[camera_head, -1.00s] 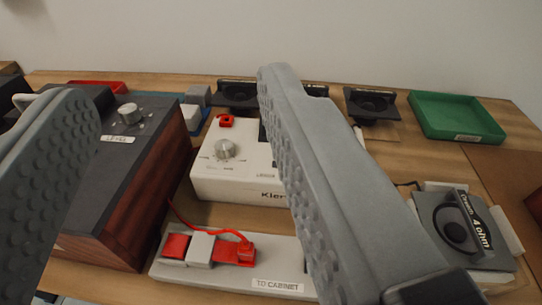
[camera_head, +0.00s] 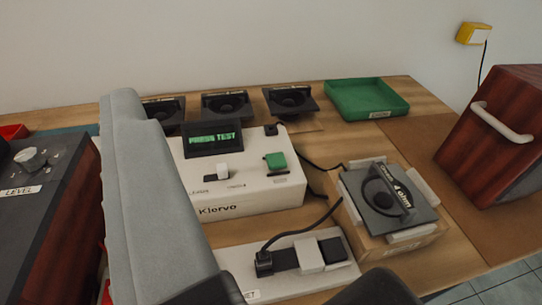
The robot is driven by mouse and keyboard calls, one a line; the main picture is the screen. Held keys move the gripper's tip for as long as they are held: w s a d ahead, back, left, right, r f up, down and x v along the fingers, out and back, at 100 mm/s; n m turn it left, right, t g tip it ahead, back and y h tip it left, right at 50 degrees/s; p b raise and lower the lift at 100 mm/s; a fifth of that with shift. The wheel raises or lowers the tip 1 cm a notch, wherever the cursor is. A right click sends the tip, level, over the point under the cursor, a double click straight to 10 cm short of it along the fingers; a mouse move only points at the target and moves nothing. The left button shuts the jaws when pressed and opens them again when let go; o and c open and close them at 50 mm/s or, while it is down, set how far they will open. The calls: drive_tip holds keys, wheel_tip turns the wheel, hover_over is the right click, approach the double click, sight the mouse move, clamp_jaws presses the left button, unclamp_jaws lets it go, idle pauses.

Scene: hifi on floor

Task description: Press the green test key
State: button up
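The green test key (camera_head: 276,161) is on the right of the top face of the white tester (camera_head: 262,200). It is in plain view and nothing touches it. The tester's dark display (camera_head: 213,138) shows "PRESS TEST" in green letters. My gripper (camera_head: 123,98) looks shut, with one grey finger seen from its smooth outer side and the other hidden behind it. I see nothing held in it. It is left of the key and covers the tester's left part.
A strip with a black plug (camera_head: 263,262) lies in front of the tester. A 4 ohm speaker box (camera_head: 388,198) stands to the right. Behind are several black speakers (camera_head: 228,105) and a green tray (camera_head: 368,99). A dark LEVEL cabinet (camera_head: 45,215) is at left, a wooden cabinet (camera_head: 497,133) at right.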

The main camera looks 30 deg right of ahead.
idle(0.4)
clamp_jaws()
idle(1.6)
